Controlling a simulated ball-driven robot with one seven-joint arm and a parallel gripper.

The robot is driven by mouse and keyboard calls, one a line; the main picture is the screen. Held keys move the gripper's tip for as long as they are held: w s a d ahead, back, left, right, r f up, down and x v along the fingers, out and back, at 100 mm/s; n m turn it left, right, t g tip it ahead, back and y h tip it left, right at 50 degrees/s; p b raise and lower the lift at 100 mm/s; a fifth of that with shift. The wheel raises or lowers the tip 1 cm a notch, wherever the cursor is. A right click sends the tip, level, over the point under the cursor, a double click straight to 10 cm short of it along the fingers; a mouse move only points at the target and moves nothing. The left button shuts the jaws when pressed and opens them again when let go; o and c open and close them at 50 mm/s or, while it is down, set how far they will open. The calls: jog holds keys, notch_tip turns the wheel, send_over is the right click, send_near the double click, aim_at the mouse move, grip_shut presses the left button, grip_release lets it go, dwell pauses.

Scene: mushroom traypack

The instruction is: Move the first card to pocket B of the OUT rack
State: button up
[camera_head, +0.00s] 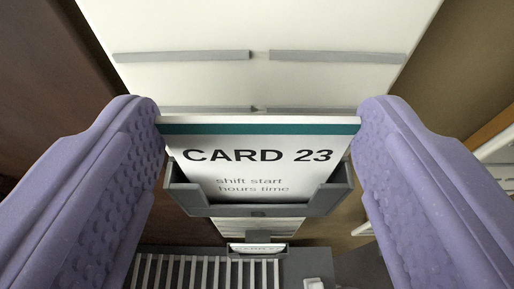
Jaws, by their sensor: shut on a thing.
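A white card (258,172) with a teal top band reads "CARD 23" and "shift start hours time". My gripper (259,128) is shut on the card, with its purple textured fingers at the card's left and right edges. The card's lower part is behind the front lip of a grey pocket (258,210). I cannot tell how deep it sits there. No pocket letter or rack name is readable.
A white panel (258,25) with grey horizontal strips (337,56) rises behind the card. Below the pocket, a smaller card (257,248) with unreadable print shows in part. White slats (205,272) lie at the bottom. A brown surface (45,75) stands at left.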

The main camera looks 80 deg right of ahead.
jog(key=o, duration=1)
jog(key=shift+o, duration=0.2)
jog(key=shift+a, duration=0.1)
